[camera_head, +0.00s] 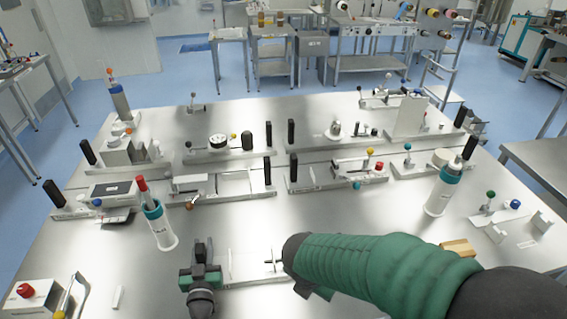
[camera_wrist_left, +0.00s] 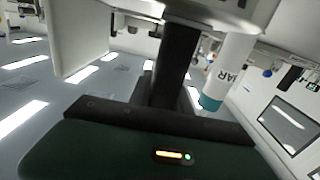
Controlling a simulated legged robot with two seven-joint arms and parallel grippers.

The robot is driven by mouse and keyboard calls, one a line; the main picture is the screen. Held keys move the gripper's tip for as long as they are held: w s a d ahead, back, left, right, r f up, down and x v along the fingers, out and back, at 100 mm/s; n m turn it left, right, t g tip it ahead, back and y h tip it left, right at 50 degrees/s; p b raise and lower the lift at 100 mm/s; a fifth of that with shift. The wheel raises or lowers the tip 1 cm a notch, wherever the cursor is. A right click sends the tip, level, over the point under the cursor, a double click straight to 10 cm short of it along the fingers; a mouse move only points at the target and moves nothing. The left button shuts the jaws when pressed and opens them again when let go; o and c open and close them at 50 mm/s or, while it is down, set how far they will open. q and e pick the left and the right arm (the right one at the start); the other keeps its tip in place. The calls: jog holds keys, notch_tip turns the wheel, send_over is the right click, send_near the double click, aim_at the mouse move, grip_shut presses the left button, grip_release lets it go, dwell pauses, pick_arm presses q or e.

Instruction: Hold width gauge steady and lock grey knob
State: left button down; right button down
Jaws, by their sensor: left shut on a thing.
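My left gripper (camera_head: 203,252), green and black, is at the front of the table, left of centre. It is shut on an upright black handle (camera_wrist_left: 178,65), which stands between the jaws in the left wrist view. The handle appears to belong to a low silver fixture (camera_head: 248,272), which I take for the width gauge. It lies on the table just right of the gripper. A small dark knob-like part (camera_head: 273,263) shows at its right end; its grey colour is unclear. My right arm's green sleeve comes in from the right and ends beside this part. The right fingers are hidden.
Several fixtures with black handles stand in rows behind. A white bottle with a teal collar (camera_head: 161,232) stands behind left of my left gripper, and another (camera_head: 440,192) at the right. A box with a red knob (camera_head: 32,298) is front left.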

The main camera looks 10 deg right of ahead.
pick_arm(q)
jog(key=shift+f+p, duration=0.2)
jog(key=shift+p, duration=0.25)
jog(key=c, duration=1.5)
grip_release()
jog(key=o, duration=0.4)
jog(key=shift+w+a+r, duration=0.1)
jog(key=shift+w, duration=0.05)
jog(key=shift+s+r, duration=0.1)
jog(key=shift+s, duration=0.2)
jog(key=s, duration=1.1)
jog(key=shift+s+a, duration=0.1)
jog(key=shift+s, duration=0.1)
